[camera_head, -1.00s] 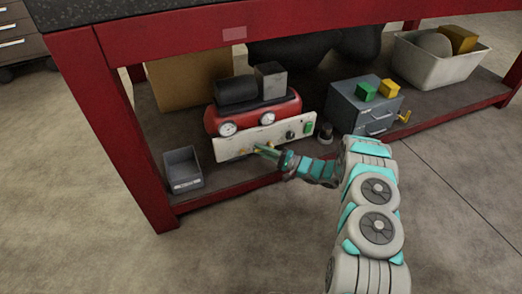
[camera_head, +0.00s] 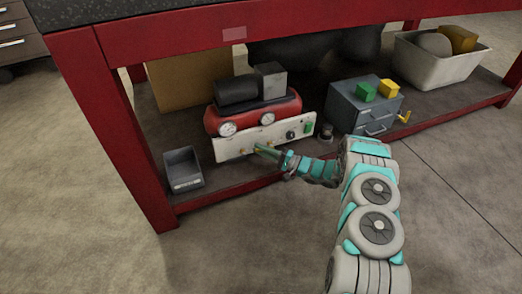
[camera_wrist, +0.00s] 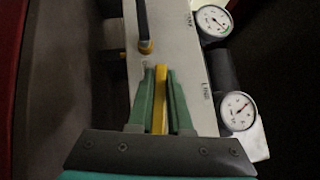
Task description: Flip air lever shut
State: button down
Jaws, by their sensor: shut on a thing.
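The air lever, a yellow bar (camera_wrist: 160,100), stands out from the pale panel in the wrist view. My gripper (camera_wrist: 158,78) is shut on it, with one green finger on each side. In the head view, my gripper (camera_head: 262,150) reaches the front of the white panel (camera_head: 283,132) from the right, and its fingers hide most of the lever. The panel is fixed in front of a red compressor tank (camera_head: 284,108). Two round gauges, one labelled TANK (camera_wrist: 213,20) and one labelled LINE (camera_wrist: 237,110), sit beside the panel in the wrist view.
The compressor stands on a low shelf under a red-framed bench (camera_head: 130,150). A grey bin (camera_head: 183,170) is to its left and a grey drawer box (camera_head: 352,112) to its right. A dark rod-like part (camera_wrist: 142,25) rises from the panel beyond the lever.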

dwell(0.4)
jog(key=shift+a+f+n+g+h, duration=0.1)
jog(key=shift+f+n+g+h, duration=0.5)
jog(key=shift+n+h, duration=0.3)
jog(key=c, duration=0.8)
grip_release()
jog(key=shift+c, duration=0.2)
jog(key=v, duration=0.7)
jog(key=shift+s+d, duration=0.15)
jog(key=shift+d, duration=0.25)
jog(key=shift+f, duration=0.1)
